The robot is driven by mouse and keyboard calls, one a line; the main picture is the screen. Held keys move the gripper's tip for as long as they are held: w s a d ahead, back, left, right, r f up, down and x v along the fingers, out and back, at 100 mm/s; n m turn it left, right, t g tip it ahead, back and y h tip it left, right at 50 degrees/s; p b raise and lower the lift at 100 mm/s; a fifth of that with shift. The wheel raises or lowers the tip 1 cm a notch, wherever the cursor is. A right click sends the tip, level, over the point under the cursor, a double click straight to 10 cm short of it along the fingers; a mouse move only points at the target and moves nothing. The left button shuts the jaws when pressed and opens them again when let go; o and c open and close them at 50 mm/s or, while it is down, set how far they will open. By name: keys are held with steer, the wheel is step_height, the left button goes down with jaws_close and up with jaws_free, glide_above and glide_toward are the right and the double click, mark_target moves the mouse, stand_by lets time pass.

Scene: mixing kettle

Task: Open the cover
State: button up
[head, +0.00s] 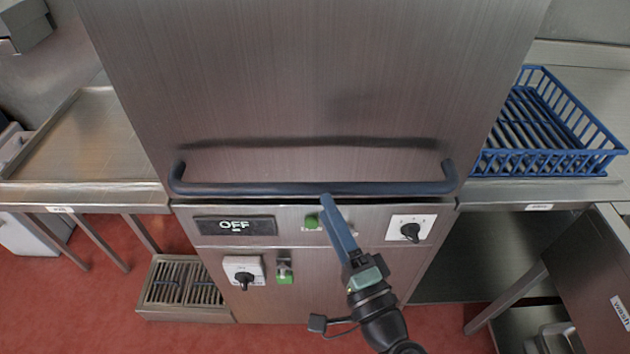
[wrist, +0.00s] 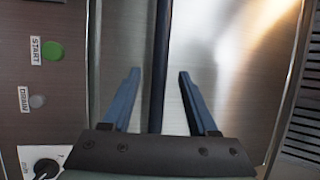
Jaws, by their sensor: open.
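The cover (head: 310,75) is a large brushed-metal hood standing down over the machine, its lower edge just above the control panel. It also shows in the wrist view (wrist: 235,60). A dark blue bar handle (head: 250,188) runs along its lower front, with bent ends. In the wrist view the bar (wrist: 161,30) runs between the two blue fingers. My gripper (head: 327,201) is open, its tips at the middle of the bar. In the wrist view the gripper (wrist: 158,72) has a finger on each side of the bar, with gaps. I cannot tell how deep the bar sits.
Below the cover are an OFF display (head: 235,226), a green START button (head: 312,222) and dark knobs (head: 410,231). A blue rack (head: 545,125) sits on the right counter. The left metal counter (head: 80,145) is bare. A grated step (head: 183,285) stands on the red floor.

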mark_target(316, 188)
steer(key=x, duration=0.6)
steer(key=shift+w+p, duration=0.1)
steer(key=shift+p, duration=0.3)
steer(key=shift+c, duration=0.2)
jaws_close()
stand_by(0.8)
